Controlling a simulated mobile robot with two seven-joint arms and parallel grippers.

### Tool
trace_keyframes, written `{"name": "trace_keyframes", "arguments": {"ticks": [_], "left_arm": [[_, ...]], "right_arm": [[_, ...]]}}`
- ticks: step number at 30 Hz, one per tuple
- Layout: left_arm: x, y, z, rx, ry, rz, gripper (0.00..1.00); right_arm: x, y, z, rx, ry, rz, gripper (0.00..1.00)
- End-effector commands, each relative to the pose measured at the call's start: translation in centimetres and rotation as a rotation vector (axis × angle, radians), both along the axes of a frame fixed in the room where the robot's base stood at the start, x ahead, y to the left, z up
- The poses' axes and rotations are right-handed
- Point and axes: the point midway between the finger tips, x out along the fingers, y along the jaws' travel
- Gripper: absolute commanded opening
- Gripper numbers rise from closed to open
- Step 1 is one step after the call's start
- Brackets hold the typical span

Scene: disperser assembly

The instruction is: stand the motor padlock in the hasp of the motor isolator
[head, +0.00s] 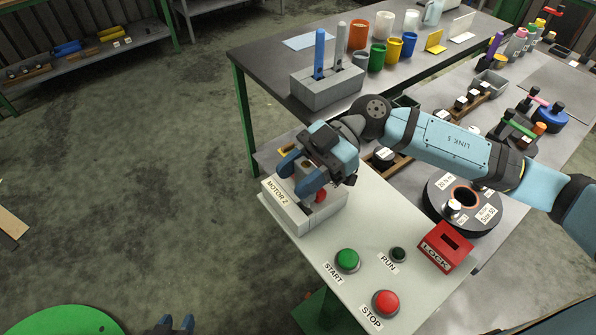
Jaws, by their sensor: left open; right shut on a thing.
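The motor isolator (283,212) is a pale box labelled MOTOR 2 at the far left corner of the light panel. A small red part (321,195) shows beside my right gripper, partly covered. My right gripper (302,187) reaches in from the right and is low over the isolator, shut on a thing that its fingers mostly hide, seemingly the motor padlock. I cannot tell whether this touches the hasp, which is also hidden. My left gripper (175,325) shows only its blue fingertips at the bottom edge, apart and empty, well away from the isolator.
The panel carries a green START button (347,260), a dark RUN lamp (398,254), a red STOP button (385,303) and a red LOCK box (445,247). A round black fixture (483,211) stands behind. A grey block (328,88) with two upright rods stands on the rear table.

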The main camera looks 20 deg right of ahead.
Motion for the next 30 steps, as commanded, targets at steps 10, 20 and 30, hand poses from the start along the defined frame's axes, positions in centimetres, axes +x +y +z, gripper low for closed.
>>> {"name": "trace_keyframes", "arguments": {"ticks": [10,20,30], "left_arm": [[0.1,-0.3,0.2,-0.009,0.0,0.006,0.43],[0.1,-0.5,1.2,-0.014,0.0,0.009,0.43],[0.0,-0.2,1.2,-0.005,0.0,0.002,0.43]], "right_arm": [[0.0,0.0,0.1,0.0,0.0,0.0,0.15],[0.0,0.0,0.2,0.0,-0.001,0.0,0.15],[0.0,0.0,0.0,0.0,-0.001,0.0,0.15]]}}
